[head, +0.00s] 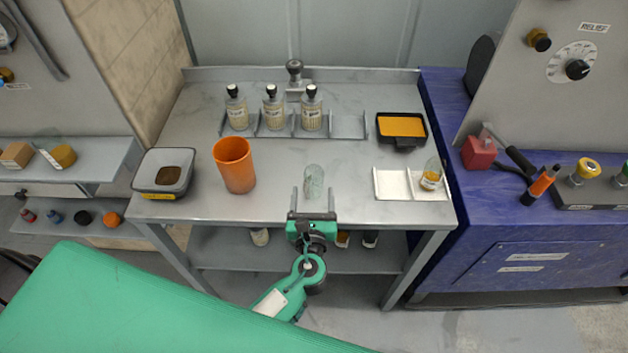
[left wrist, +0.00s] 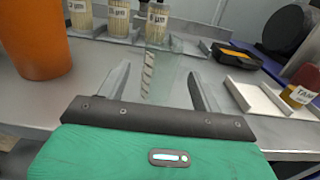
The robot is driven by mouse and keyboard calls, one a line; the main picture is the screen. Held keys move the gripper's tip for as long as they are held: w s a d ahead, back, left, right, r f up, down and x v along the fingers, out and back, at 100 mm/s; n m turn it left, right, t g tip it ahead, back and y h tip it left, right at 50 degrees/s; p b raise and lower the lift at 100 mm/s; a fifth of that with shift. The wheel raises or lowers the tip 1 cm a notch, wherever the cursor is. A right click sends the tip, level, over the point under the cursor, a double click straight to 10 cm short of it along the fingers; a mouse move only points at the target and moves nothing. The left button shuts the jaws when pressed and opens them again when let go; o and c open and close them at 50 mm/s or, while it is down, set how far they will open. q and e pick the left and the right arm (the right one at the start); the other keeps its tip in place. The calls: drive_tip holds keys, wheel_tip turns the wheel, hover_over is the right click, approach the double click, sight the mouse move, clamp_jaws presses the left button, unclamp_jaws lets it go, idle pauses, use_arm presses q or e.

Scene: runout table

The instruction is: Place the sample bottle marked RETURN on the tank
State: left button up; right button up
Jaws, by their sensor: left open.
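A clear, empty-looking glass bottle (head: 313,180) stands upright near the table's front edge; its pale strip of a label is unreadable. It also shows in the left wrist view (left wrist: 160,75). My left gripper (head: 314,193) is open, with one finger toward each side of this bottle and no visible grip on it. A small bottle with amber contents (head: 431,180) stands in the right part of a white two-part tray (head: 391,196); its label (left wrist: 301,95) seems to begin "TAN". The tray's left part is empty. I see no readable RETURN mark. My right gripper is out of view.
An orange cup (head: 235,165) and a grey bin (head: 165,158) stand left. Three black-capped bottles (head: 272,108) stand in a divided rack (head: 348,128) at the back; its right slot is empty. A black tray with an orange inside (head: 402,127) lies back right.

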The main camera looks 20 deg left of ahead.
sight(314, 170)
use_arm(q)
drive_tip(key=shift+x, duration=1)
drive_tip(key=w, duration=0.1)
drive_tip(key=w+r+p, duration=0.1)
drive_tip(key=w, duration=0.1)
drive_tip(key=w+a+p, duration=0.1)
drive_tip(key=shift+w+r, duration=0.15)
drive_tip(key=shift+w, duration=0.15)
drive_tip(key=shift+w+a, duration=0.15)
drive_tip(key=shift+w, duration=0.25)
drive_tip(key=c, duration=1.1)
drive_tip(key=shift+c, duration=0.2)
